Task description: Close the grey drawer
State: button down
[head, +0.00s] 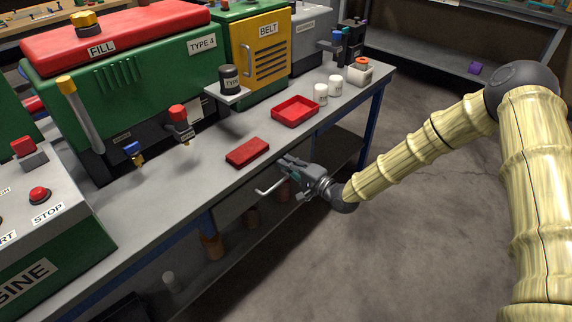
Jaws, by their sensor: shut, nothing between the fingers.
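My gripper (284,164) is at the front edge of the workbench, beside the red lid-like block, with its fingers pointing left. It looks shut and empty. A thin pale bent bar (268,188), like a handle, juts out just below and left of the gripper. I cannot tell whether the two touch.
The grey workbench (205,165) holds a red block (247,152), a red tray (295,111), white jars (321,93), a green machine with a red top (120,75) and a yellow-doored cabinet (266,50). A lower shelf holds several cans. The floor (410,210) at right is clear.

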jog(key=v, duration=1.4)
jog(key=s+f+n+g+h, duration=0.25)
jog(key=s+f+h, duration=0.25)
jog(key=s+f, duration=0.65)
jog(key=s+d+f+n+g+h, duration=0.2)
jog(key=s+d+f+g+h, duration=0.15)
jog(key=s+f, duration=0.45)
jog(key=s+d+f+n+g+h, duration=0.1)
jog(key=s+d+f+g+h, duration=0.3)
jog(key=s, duration=0.9)
jog(key=s+d+n+g+h, duration=0.1)
jog(key=s+d+n+g, duration=0.1)
jog(key=s+d, duration=0.5)
notch_tip(320, 180, up, 13)
jog(key=s+p, duration=0.1)
jog(key=p, duration=1.2)
jog(key=shift+s+a+f, duration=0.15)
jog(key=shift+a+f, duration=0.05)
jog(key=shift+a, duration=0.1)
